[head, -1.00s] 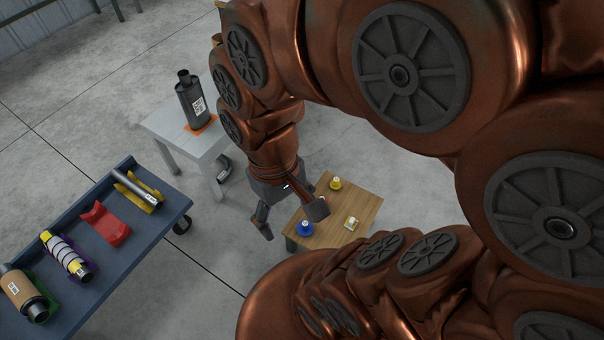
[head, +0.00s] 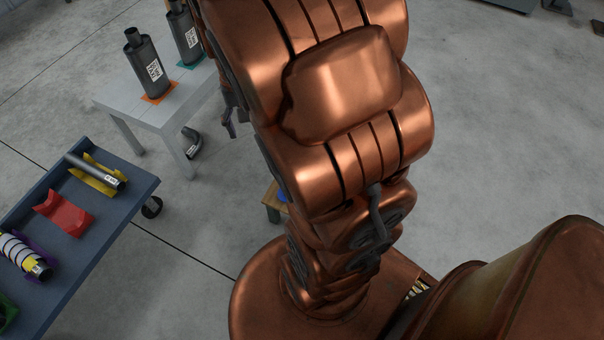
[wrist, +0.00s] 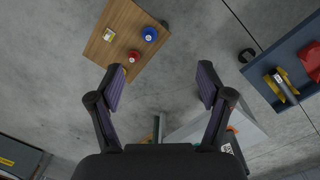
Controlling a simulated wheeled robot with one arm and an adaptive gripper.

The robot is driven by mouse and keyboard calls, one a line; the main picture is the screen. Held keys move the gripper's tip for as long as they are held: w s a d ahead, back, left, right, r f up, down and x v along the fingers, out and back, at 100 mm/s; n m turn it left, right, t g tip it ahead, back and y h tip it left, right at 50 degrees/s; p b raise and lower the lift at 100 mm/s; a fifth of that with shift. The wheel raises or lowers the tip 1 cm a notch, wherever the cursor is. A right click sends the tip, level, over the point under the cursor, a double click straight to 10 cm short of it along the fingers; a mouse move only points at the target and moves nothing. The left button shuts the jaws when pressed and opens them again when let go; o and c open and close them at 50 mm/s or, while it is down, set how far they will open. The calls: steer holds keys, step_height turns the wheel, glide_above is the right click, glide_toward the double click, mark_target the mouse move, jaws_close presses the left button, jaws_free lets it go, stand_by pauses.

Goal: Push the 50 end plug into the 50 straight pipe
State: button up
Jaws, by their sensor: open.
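A dark grey pipe with a white label (head: 95,170) lies in a yellow cradle on the blue cart. It also shows at the right of the wrist view (wrist: 286,86). Colored plugs stand on a small wooden table: a blue one (wrist: 149,34) and a red one (wrist: 134,56), with a bit of yellow beside my left finger. I cannot tell which plug is the 50 one. My gripper (wrist: 158,83) is open and empty, high above the floor between table and cart. In the head view my arm hides most of it and nearly all the wooden table.
The blue cart (head: 98,232) also carries a red cradle (head: 63,211) and a striped yellow-white part (head: 22,255). A grey table (head: 166,115) holds two dark mufflers (head: 148,66). The wooden table (wrist: 112,62) also bears a small pale item (wrist: 109,35). Open floor lies between them.

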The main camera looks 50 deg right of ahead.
steer(key=w+d+f+m+b, duration=0.2)
steer(key=d+f+b, duration=0.5)
steer(key=f, duration=0.8)
steer(key=w+d+f+m+b, duration=0.3)
steer(key=d+f+b, duration=0.5)
steer(key=f, duration=0.8)
steer(key=w+d+f+m+t+b, duration=0.1)
steer(key=w+d+f+m+b, duration=0.1)
steer(key=w+d+f+b, duration=0.2)
steer(key=shift+d+f+b, duration=0.55)
steer(key=shift+d+f, duration=0.7)
steer(key=shift+f, duration=0.65)
steer(key=shift+d+f+b, duration=0.6)
steer(key=shift+d+f, duration=0.7)
steer(key=shift+f, duration=0.55)
steer(key=shift+d+f+b, duration=0.55)
steer(key=shift+d+f, duration=0.7)
steer(key=shift+f, duration=0.65)
steer(key=shift+f, duration=0.1)
steer(key=shift+f+b, duration=0.45)
steer(key=shift+f, duration=0.75)
steer(key=shift+a+f+b, duration=0.1)
steer(key=shift+f+b, duration=1.35)
steer(key=shift+f, duration=1.25)
steer(key=shift+r, duration=0.1)
steer(key=shift+c, duration=0.3)
